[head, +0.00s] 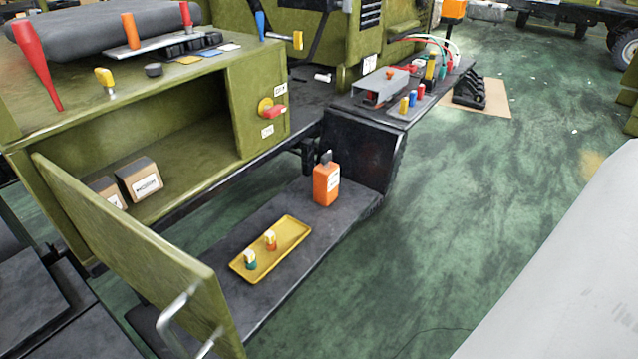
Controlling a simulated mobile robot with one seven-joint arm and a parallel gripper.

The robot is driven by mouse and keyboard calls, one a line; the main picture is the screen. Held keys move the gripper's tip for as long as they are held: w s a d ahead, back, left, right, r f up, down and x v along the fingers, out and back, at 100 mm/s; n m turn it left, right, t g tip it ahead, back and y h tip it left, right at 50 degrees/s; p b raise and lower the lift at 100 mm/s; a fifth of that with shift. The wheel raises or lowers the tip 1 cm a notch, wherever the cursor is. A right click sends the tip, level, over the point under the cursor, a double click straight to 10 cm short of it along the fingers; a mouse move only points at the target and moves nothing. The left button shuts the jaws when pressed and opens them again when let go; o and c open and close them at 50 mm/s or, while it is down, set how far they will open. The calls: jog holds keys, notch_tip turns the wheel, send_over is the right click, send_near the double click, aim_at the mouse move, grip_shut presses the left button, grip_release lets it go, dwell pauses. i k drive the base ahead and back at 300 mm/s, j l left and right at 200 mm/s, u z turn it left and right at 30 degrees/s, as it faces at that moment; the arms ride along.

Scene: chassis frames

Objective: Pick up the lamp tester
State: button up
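No label names the lamp tester, so I cannot tell for sure which object it is. An orange block-shaped item (326,185) with a dark top and a pale label stands upright on the dark lower step (285,290). A grey bracket-like device (380,86) lies on the dark fender shelf (345,103) at the upper middle, beside small coloured pieces and cables. A yellow tray (297,248) on the step holds two small pale-topped pieces, one with a green base (250,261) and one with an orange base (270,241). My gripper is not in view.
An open olive cabinet (262,95) holds two labelled boxes (139,180). Its door (135,255), with a metal handle, swings out in front of the step. Tools lie on the cabinet top. Green floor (450,210) is clear to the right, up to a large pale surface (570,280).

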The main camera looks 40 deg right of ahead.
aim_at(326, 179)
jog(key=k+l+u, duration=0.1)
jog(key=l, duration=1.4)
jog(key=i+l+z, duration=0.15)
jog(key=l, duration=0.15)
jog(key=i+l+z, duration=0.1)
jog(key=l, duration=0.2)
